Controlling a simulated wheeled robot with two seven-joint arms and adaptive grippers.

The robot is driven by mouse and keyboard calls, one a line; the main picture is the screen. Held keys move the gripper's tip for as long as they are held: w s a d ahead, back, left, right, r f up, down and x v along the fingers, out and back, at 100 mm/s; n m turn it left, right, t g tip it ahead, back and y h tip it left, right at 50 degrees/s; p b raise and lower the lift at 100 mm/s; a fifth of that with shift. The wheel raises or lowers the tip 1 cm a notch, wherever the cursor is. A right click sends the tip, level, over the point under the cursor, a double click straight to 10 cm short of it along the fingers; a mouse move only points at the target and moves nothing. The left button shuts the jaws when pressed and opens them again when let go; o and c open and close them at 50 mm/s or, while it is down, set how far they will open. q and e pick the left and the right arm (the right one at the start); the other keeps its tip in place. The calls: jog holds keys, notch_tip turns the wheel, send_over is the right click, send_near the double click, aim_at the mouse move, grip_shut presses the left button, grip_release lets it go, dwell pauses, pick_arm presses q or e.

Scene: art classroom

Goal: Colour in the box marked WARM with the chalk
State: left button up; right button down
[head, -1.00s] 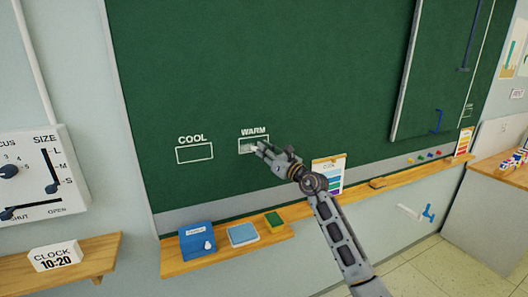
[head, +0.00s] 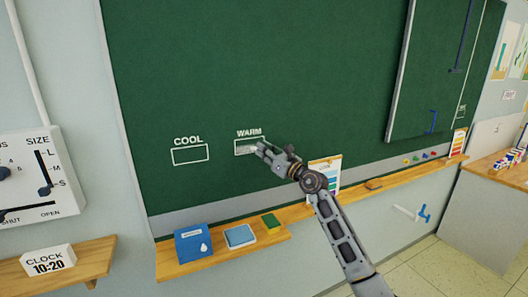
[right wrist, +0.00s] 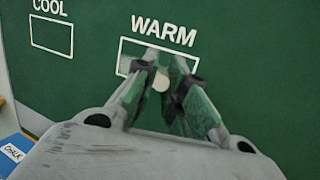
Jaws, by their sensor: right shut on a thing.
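The WARM box (head: 243,149) is a white outlined rectangle on the green chalkboard, under the word WARM. It also shows in the right wrist view (right wrist: 129,52). Pale chalk marks fill part of it; the fingers hide its lower right. My right gripper (head: 262,150) is at the box's right side, close to the board. In the right wrist view its fingers (right wrist: 163,80) are shut on a whitish piece of chalk (right wrist: 160,82), of which only a round end shows. I cannot tell whether the chalk touches the board. My left gripper is out of view.
The empty COOL box (head: 190,155) is to the left. A colour chart (head: 322,172) stands right of the gripper.

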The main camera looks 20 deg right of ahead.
jog(key=shift+d, duration=0.2)
jog(key=shift+d+f+b, duration=0.1)
jog(key=shift+d+b, duration=0.4)
jog(key=shift+d, duration=0.35)
jog(key=shift+d, duration=0.15)
jog(key=shift+d+b, duration=0.35)
jog(key=shift+d, duration=0.25)
jog(key=shift+d, duration=0.15)
jog(key=shift+w+d+b, duration=0.1)
jog(key=shift+d+b, duration=0.3)
jog(key=shift+d, duration=0.25)
jog(key=shift+r, duration=0.25)
jog(key=shift+r+p, duration=0.55)
jog(key=shift+p, duration=0.25)
